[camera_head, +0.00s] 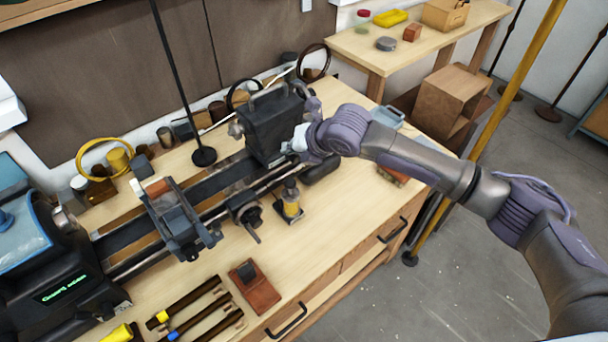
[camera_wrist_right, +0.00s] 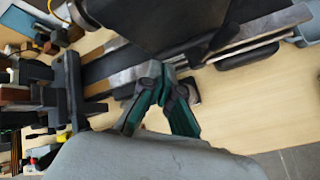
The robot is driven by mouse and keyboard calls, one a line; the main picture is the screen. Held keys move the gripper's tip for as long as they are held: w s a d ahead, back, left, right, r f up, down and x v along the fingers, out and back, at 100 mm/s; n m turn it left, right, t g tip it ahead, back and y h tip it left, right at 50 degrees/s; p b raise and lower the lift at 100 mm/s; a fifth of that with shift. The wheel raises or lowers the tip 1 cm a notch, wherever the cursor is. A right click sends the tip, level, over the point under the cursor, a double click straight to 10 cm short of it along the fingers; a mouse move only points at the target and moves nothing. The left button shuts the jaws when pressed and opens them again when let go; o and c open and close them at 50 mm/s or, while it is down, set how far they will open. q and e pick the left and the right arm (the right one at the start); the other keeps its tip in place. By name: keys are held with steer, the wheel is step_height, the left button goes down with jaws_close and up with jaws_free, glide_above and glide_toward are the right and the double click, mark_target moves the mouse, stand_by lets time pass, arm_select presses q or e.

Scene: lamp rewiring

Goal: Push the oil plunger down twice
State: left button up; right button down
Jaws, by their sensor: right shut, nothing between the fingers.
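A small oiler with a yellowish body and a dark top (camera_head: 291,205) stands on the bench in front of the lathe; I take it to be the one with the oil plunger. The plunger itself is too small to make out. My right gripper (camera_head: 296,139) is above and behind the oiler in the head view, close to the lathe's dark tailstock block (camera_head: 270,125). In the right wrist view its teal fingers (camera_wrist_right: 160,80) are together and empty. A small dark-edged part behind them (camera_wrist_right: 194,91) may be the oiler's base. My left gripper does not show.
The lathe's bed and carriage (camera_head: 170,215) run along the bench. A black lamp stand (camera_head: 204,157) rises behind it. A brown block (camera_head: 254,287) and several dark rods lie in front.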

steer(key=b, duration=0.6)
glide_above(292, 183)
step_height(292, 183, down, 6)
steer(key=shift+f, duration=0.25)
step_height(292, 183, down, 2)
steer(key=shift+f+b, duration=0.1)
steer(key=shift+b, duration=0.55)
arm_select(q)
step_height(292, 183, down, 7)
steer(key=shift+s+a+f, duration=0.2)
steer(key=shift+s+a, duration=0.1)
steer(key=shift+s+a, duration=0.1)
arm_select(e)
steer(key=shift+f, duration=0.15)
steer(key=shift+f, duration=0.35)
